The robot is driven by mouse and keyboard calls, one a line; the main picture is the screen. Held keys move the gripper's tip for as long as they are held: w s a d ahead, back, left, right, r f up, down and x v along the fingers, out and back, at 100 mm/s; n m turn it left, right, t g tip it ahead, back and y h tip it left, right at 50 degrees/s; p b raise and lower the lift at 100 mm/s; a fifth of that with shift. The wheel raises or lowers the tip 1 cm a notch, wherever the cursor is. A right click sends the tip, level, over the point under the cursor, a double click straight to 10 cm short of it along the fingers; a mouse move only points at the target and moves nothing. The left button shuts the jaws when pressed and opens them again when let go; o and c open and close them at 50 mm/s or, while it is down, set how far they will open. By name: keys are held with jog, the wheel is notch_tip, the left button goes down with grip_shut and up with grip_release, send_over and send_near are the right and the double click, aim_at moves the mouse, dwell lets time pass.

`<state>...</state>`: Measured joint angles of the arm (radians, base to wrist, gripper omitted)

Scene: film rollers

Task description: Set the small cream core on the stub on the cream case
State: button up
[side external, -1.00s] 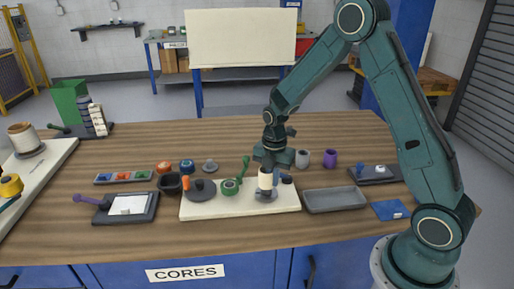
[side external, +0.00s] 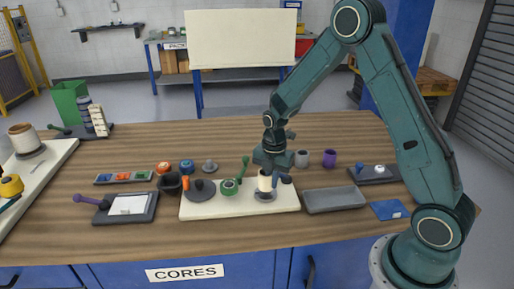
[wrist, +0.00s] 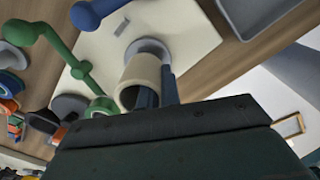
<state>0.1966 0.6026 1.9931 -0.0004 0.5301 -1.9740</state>
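The small cream core (side external: 264,183) is a short hollow tube, upright over a grey round flange (side external: 265,197) on the cream case (side external: 215,212). In the wrist view the core (wrist: 142,70) shows its open end toward me, with the flange (wrist: 150,46) just beyond it. The stub itself is hidden by the core, and I cannot tell whether the core touches the flange. My gripper (side external: 267,178) is at the core's top. In the wrist view one dark blue finger is inside the bore and one outside, pinching the wall.
On the case, a green lever (side external: 243,168), a green ring (side external: 229,187) and a dark grey disc (side external: 201,191) stand left of the core. A grey tray (side external: 335,199) lies to the right. Grey and purple cups (side external: 330,158) stand behind.

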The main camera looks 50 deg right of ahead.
jog(key=o, duration=0.3)
jog(key=shift+s+f, duration=0.3)
jog(key=shift+f, duration=0.65)
jog(key=shift+o, duration=0.2)
jog(key=shift+r, duration=0.15)
jog(key=shift+o, duration=0.8)
jog(key=shift+w+r, duration=0.15)
jog(key=shift+r, duration=0.65)
notch_tip(320, 180, up, 12)
jog(key=shift+r, duration=0.95)
